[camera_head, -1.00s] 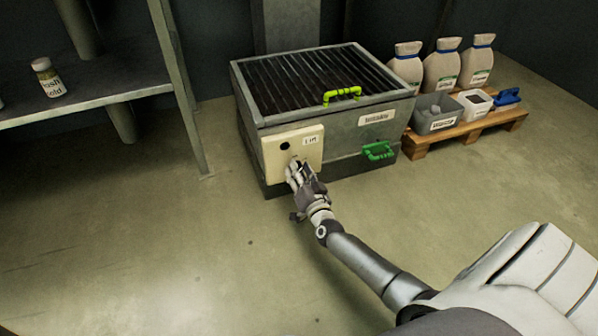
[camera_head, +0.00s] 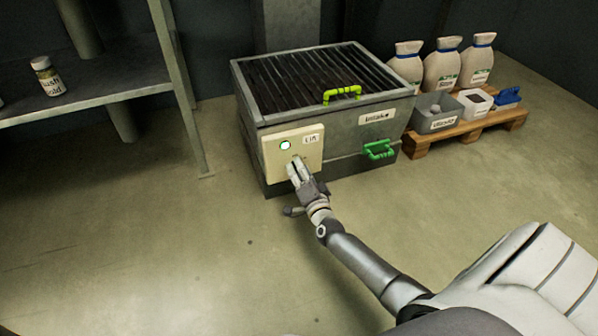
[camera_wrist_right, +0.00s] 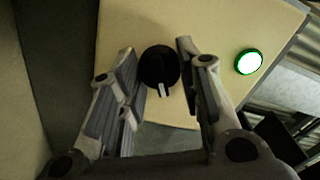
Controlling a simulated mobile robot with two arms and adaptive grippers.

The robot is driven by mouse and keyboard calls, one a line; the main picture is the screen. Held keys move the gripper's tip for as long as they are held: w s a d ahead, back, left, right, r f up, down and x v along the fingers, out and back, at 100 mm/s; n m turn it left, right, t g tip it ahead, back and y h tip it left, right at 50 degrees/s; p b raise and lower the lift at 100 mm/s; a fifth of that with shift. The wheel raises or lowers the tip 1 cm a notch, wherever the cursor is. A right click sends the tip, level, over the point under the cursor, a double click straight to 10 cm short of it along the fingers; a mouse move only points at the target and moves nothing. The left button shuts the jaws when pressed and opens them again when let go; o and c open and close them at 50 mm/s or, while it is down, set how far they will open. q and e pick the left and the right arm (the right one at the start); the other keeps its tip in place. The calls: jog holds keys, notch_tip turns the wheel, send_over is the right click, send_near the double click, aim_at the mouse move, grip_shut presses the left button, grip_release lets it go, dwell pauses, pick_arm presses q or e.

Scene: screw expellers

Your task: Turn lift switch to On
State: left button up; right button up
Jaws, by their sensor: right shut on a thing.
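The cream control panel (camera_head: 312,154) on the front of the grey metal box carries a small label reading "Lift" and a round indicator lamp (camera_head: 285,145), lit white with a green ring. The lamp also shows in the right wrist view (camera_wrist_right: 248,62). The lift switch (camera_wrist_right: 158,66) is a round black knob with a pale pointer mark, between my right fingers in the wrist view. My right gripper (camera_head: 296,166) is at the panel below the lamp, shut on the switch and mostly hiding it in the head view. My left gripper is not in view.
The box has a slatted top, a yellow-green handle (camera_head: 342,93) and a green handle (camera_head: 378,149). Several bags and bins stand on a wooden pallet (camera_head: 468,132) at right. A shelf (camera_head: 88,82) with a jar stands at left. The floor in front is clear.

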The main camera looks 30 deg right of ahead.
jog(key=o, duration=1.1)
jog(key=shift+c, duration=0.2)
jog(key=s+a+r+n+g+y+p, duration=0.1)
jog(key=s+a+r+n+g+p, duration=0.1)
jog(key=s+p, duration=0.7)
jog(key=s+a+r+n+g+y+p, duration=0.2)
jog(key=s+a+n+g+p, duration=0.2)
jog(key=s+n+p, duration=0.5)
jog(key=s+a+r+n+g+y+p, duration=0.1)
jog(key=s+a+n+p, duration=0.4)
jog(key=p, duration=1.6)
jog(key=s+a+r+g, duration=0.1)
jog(key=s+r, duration=0.1)
jog(key=s, duration=0.3)
jog(key=shift+s+a+g+y, duration=0.25)
jog(key=shift+a+g+y, duration=0.05)
jog(key=shift+g+y, duration=0.1)
